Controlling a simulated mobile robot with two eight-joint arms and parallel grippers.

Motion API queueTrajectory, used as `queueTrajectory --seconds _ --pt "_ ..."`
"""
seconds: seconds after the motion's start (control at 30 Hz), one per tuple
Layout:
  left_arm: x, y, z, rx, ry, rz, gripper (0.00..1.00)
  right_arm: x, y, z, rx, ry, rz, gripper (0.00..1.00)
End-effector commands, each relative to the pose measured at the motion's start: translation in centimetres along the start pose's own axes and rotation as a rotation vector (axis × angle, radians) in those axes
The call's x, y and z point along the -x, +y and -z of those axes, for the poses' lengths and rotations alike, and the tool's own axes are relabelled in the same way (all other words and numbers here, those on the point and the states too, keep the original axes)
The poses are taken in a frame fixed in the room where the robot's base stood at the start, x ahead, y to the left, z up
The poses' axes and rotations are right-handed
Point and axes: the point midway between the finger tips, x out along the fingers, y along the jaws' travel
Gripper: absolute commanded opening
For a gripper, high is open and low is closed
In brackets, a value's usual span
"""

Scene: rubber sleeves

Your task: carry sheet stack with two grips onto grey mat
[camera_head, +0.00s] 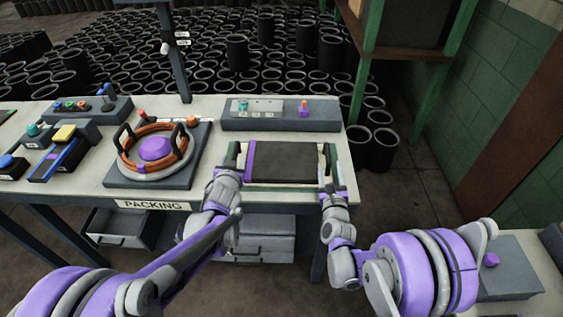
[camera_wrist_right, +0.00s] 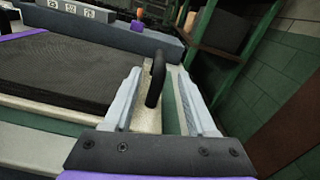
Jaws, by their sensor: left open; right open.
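A dark, flat sheet stack (camera_head: 285,162) lies on the packing table between my two grippers, with a purple band along its left side. Its dark woven top also shows in the right wrist view (camera_wrist_right: 60,72). My left gripper (camera_head: 237,152) is at its left end; its fingertips are small here. My right gripper (camera_head: 326,155) is at its right end, open. In the right wrist view its fingers (camera_wrist_right: 160,75) stand either side of an upright black handle (camera_wrist_right: 156,78), with gaps visible. Which surface is the grey mat I cannot tell for certain.
A grey plate (camera_head: 120,180) with an orange ring and purple knob is left of the stack. A grey block (camera_head: 280,115) with small parts stands behind. A second table with a grey panel (camera_head: 512,275) is at the lower right. A green-posted shelf (camera_head: 408,52) rises behind right.

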Motion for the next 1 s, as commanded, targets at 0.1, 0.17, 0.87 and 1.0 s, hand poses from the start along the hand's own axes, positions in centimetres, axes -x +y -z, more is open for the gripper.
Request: queueTrajectory --seconds 0.1,0.17,0.87,1.0 --pt "-2.5 0.0 0.0 0.002 0.0 0.0 0.57 -2.4 0.0 0.0 0.002 0.0 0.0 0.57" --pt "-3.5 0.0 0.0 0.0 0.0 0.0 0.57 -3.5 0.0 0.0 0.001 0.0 0.001 0.57" --pt "-7.9 0.0 0.0 0.001 -0.001 0.0 0.57 -7.9 0.0 0.0 0.002 0.001 0.0 0.57" --pt "-7.9 0.0 0.0 0.001 -0.001 0.0 0.34 -7.9 0.0 0.0 0.002 0.001 0.0 0.34"
